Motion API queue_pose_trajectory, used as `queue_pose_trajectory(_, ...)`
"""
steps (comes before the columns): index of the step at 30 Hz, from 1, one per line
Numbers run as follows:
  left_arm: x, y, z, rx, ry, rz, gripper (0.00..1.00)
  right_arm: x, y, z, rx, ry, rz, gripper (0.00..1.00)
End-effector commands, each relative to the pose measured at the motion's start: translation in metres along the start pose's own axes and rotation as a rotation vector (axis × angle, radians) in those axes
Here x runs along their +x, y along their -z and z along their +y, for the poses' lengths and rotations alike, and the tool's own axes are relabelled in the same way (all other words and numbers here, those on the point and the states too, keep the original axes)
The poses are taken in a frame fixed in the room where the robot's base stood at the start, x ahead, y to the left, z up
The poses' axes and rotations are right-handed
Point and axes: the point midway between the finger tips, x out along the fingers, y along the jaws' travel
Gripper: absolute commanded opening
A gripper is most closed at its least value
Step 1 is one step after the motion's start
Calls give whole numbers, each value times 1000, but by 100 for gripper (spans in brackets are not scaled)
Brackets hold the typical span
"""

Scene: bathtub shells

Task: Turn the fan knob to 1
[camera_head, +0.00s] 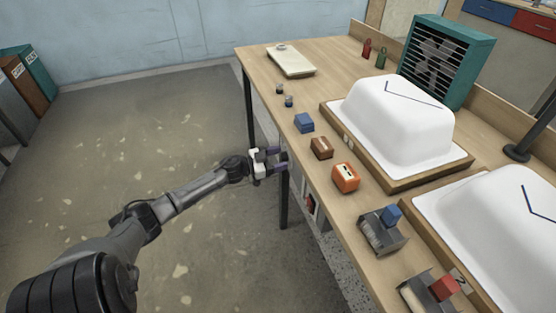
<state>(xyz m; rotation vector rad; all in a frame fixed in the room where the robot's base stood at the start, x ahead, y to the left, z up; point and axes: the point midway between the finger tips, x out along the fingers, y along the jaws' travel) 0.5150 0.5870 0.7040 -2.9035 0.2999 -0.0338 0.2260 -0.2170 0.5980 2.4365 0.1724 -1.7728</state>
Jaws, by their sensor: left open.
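The fan (447,61) is a teal box with a dark grille, standing at the back right of the wooden table. I cannot make out its knob or any number on it. My left gripper (280,161) is open and empty, beside the table's left edge and near a brown block. It is far from the fan, with the table's objects and a white tub shell between them. My right gripper is not in view.
White tub shells (398,120) on wooden bases fill the table's right side. A brown block (321,148), blue block (304,122), orange box (345,177) and grey holders (383,231) line the left edge. Small red (366,48) and green (381,58) bottles stand left of the fan.

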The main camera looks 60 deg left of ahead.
Motion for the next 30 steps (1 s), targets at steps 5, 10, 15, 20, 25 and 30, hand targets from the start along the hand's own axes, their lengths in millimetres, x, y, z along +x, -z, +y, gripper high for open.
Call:
queue_pose_trajectory(5, 0, 0, 0, 0, 0, 0, 63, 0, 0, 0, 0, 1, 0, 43)
queue_pose_trajectory(10, 0, 0, 0, 0, 0, 0, 51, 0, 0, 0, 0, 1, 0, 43)
queue_pose_trajectory(15, 0, 0, 0, 1, 0, 0, 35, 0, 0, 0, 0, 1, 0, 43)
queue_pose_trajectory(20, 0, 0, 0, 0, 0, 0, 20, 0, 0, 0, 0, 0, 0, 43)
queue_pose_trajectory(25, 0, 0, 0, 3, 0, 0, 14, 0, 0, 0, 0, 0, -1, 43)
queue_pose_trajectory(30, 0, 1, 0, 39, -1, 1, 14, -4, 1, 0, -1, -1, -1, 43)
